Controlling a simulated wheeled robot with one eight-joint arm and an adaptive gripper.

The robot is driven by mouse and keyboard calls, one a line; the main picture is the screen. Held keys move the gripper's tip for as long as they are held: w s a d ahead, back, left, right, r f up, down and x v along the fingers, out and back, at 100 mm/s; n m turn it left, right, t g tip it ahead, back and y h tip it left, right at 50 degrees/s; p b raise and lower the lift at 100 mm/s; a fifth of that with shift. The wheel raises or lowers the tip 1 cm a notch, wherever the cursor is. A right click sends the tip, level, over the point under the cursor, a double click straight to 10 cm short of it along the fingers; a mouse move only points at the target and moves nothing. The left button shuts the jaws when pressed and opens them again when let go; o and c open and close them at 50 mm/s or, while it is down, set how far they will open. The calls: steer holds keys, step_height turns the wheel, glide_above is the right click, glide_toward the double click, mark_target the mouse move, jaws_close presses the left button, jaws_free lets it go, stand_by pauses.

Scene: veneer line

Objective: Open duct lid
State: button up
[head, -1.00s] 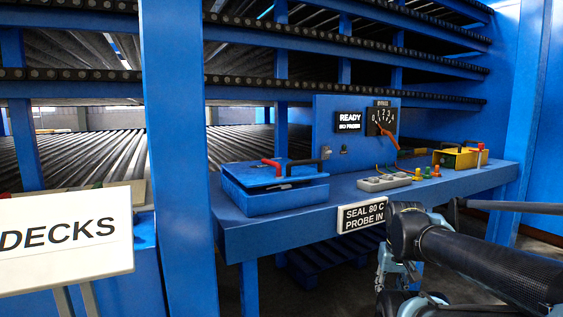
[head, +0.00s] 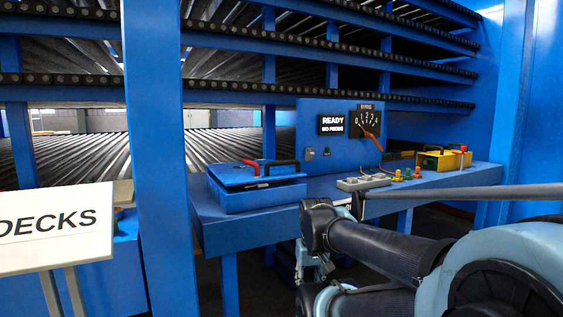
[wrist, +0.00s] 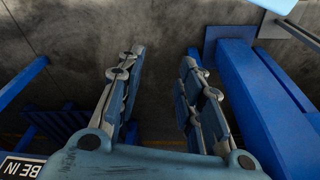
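A blue box with a flat blue lid (head: 240,178) sits on the left end of the blue bench in the head view. I take it to be the duct. The lid lies down on the box, with a dark gap along the front. A red handle (head: 250,164) and a black handle (head: 284,164) are on its top. My gripper (head: 312,265) hangs below the bench's front edge, right of and lower than the box. In the wrist view my gripper (wrist: 162,65) has its two fingers apart, with nothing between them. The box is not in the wrist view.
The blue bench (head: 215,234) carries a grey block (head: 362,183), coloured buttons (head: 408,173) and a yellow box (head: 440,160). A panel with a READY display (head: 333,124) and a dial stands behind. A blue post (head: 155,160) and a DECKS sign (head: 55,230) are at left.

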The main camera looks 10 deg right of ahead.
steer(key=w+r+m, duration=0.7)
steer(key=w+r, duration=1.3)
steer(key=r, duration=0.3)
steer(key=w+r+m, duration=0.8)
steer(key=w+r, duration=1.2)
steer(key=r, duration=0.3)
steer(key=shift+y, duration=0.3)
steer(key=w+f, duration=0.1)
steer(key=f, duration=1)
steer(key=w+a+f, duration=0.1)
steer(key=f, duration=0.4)
steer(key=shift+w+f, duration=0.3)
jaws_close()
